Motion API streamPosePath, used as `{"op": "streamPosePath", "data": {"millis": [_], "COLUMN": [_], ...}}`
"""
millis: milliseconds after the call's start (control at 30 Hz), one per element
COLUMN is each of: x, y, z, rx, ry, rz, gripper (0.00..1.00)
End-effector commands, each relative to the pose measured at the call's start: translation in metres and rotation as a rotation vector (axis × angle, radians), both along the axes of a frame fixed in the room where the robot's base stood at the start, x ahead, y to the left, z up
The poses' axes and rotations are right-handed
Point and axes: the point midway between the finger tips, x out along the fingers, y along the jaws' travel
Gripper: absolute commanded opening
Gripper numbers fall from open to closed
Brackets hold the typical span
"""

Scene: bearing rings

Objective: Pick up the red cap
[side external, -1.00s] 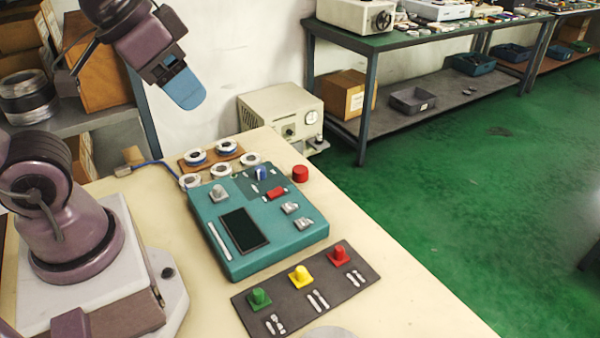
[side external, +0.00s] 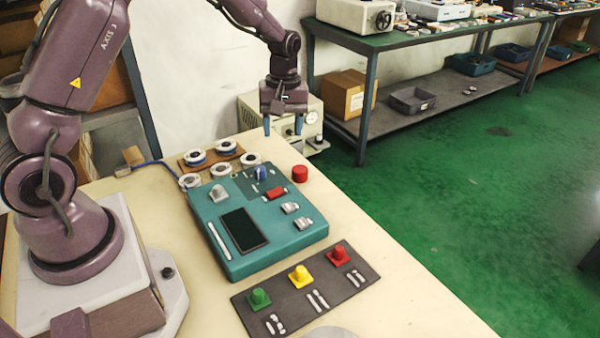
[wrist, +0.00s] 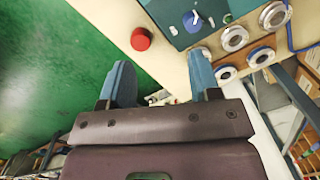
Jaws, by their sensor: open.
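The red cap (side external: 300,173) is a short round cylinder standing on the cream table, just off the far right corner of the teal panel. In the wrist view the red cap (wrist: 141,39) shows as a round disc near the table edge, beyond the fingertips. My gripper (side external: 282,126) points down with its two blue fingers apart and nothing between them. It is above and behind the cap in the side view, clear of it. In the wrist view the fingers (wrist: 160,68) are also spread and empty.
The teal panel (side external: 262,225) bears a blue knob, a red switch and a dark screen. A dark strip (side external: 305,289) with green, yellow and red buttons lies in front. White rings (side external: 221,171) sit left of the cap. The table edge is close on its right.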

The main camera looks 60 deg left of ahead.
Motion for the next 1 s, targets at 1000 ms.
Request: {"op": "streamPosePath", "data": {"millis": [1000], "x": [0.058], "y": [0.029], "z": [-0.104], "rx": [0.045], "ry": [-0.055], "rz": [0.710], "gripper": [0.57]}}
